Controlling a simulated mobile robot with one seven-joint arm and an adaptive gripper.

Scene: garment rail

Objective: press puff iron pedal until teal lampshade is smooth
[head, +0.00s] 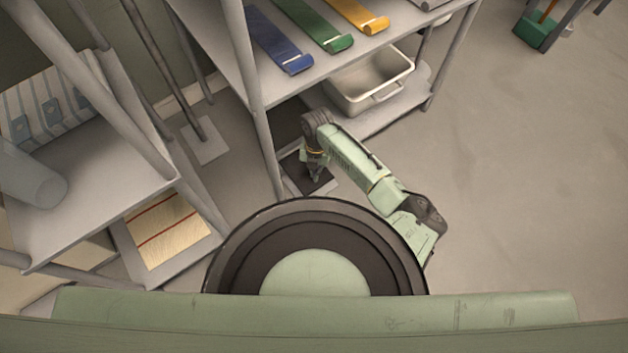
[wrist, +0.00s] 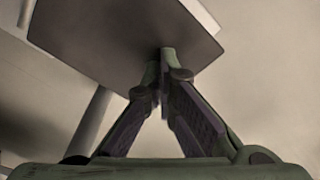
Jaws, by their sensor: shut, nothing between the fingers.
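A dark flat plate with a pale rim, which looks like the puff iron pedal (head: 322,186), lies low beside the rack's front leg in the head view. It also fills the upper middle of the wrist view as a dark pad (wrist: 110,38). My gripper (head: 315,178) points down over the plate. In the wrist view my gripper (wrist: 166,54) has its fingertips together, with nothing between them. The tips overlap the plate's near edge; whether they press on it I cannot tell. I see no teal lampshade in either view.
A shelf rack stands ahead, with blue (head: 281,42), green (head: 318,27) and orange (head: 360,15) strips on top and a white bin (head: 368,80) below. Its front leg (head: 262,125) is close to my gripper. Another shelf (head: 90,190) stands left.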

